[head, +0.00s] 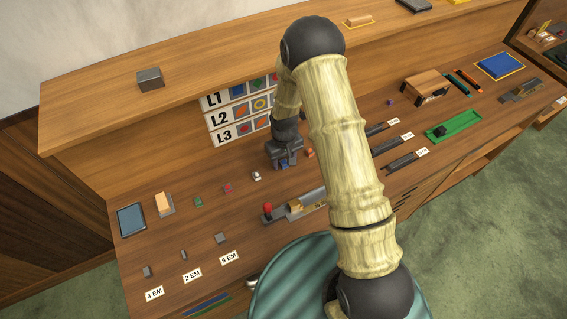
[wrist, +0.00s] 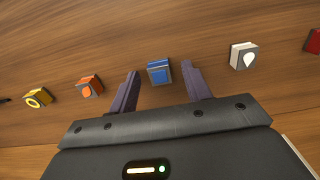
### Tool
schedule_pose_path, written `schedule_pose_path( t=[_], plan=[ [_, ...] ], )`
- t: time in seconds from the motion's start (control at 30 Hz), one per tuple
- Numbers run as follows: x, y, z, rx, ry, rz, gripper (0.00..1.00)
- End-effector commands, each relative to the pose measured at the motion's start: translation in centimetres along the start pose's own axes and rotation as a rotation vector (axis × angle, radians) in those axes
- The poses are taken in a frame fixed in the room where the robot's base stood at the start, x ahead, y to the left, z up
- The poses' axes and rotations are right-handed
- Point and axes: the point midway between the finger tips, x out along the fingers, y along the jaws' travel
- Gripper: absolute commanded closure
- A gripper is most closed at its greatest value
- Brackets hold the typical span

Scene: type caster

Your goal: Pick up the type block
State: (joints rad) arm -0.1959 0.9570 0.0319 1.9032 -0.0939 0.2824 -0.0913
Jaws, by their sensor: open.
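Several small type blocks stand in a row on the wooden bench. A blue block (wrist: 158,72) lies between the fingertips of my gripper (wrist: 161,76) in the wrist view. My gripper is open, with a gap visible on each side of the block. In the head view my gripper (head: 285,158) reaches down to the row from above, and a little of the blue block (head: 284,165) shows under it. An orange-marked block (wrist: 89,86) and a yellow-ringed block (wrist: 38,98) are to the left in the wrist view; a white block (wrist: 243,56) and a red block (wrist: 314,41) are to the right.
A sign board with rows L1 to L3 (head: 220,120) stands behind my gripper. A caster with a red knob (head: 267,208) is in front, partly hidden by my arm. A green tray (head: 455,126) lies to the right. Grey spacers and EM labels (head: 192,275) are front left.

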Motion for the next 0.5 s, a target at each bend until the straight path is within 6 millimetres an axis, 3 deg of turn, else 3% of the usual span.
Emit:
schedule_pose_path(
  t=[0.2,0.43,0.5],
  plan=[
    [-0.02,-0.01,0.00,0.000,0.000,0.000,0.51],
    [-0.03,-0.03,0.00,-0.001,0.000,0.000,0.95],
    [-0.04,-0.04,-0.02,-0.001,0.000,0.000,1.00]
  ],
)
